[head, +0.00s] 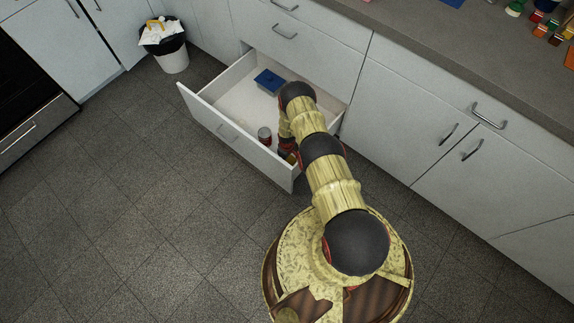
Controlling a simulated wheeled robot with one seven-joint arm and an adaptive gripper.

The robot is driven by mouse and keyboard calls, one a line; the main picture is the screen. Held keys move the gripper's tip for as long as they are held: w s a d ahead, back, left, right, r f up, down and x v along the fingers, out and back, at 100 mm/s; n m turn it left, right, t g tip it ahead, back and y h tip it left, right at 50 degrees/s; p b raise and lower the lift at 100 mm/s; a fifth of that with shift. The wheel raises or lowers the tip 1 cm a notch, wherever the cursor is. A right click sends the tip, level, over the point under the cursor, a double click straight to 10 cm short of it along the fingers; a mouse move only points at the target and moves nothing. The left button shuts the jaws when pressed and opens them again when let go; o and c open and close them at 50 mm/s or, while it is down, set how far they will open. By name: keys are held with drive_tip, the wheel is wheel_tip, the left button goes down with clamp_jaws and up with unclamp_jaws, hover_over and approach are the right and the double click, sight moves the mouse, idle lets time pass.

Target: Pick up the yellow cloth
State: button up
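My arm reaches over the open drawer (225,133) and bends down into its front right part. My gripper (287,147) is low inside the drawer, mostly hidden by the arm, and I cannot see its fingers clearly. A small yellowish-brown patch (291,158) shows beside the gripper, near the drawer's front wall. I cannot tell whether it is the yellow cloth or whether the gripper touches it. Another small yellow thing (155,24) lies on top of the trash bin at the upper left.
A red and grey can (264,136) stands in the drawer, left of my gripper. A blue box (268,81) lies towards the drawer's back. A black-rimmed white bin (173,61) stands at the upper left. The floor left of the drawer is clear.

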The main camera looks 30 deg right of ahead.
drive_tip(key=shift+w+f, duration=0.1)
drive_tip(key=shift+f, duration=0.25)
drive_tip(key=shift+c, duration=0.7)
drive_tip(key=c, duration=1.1)
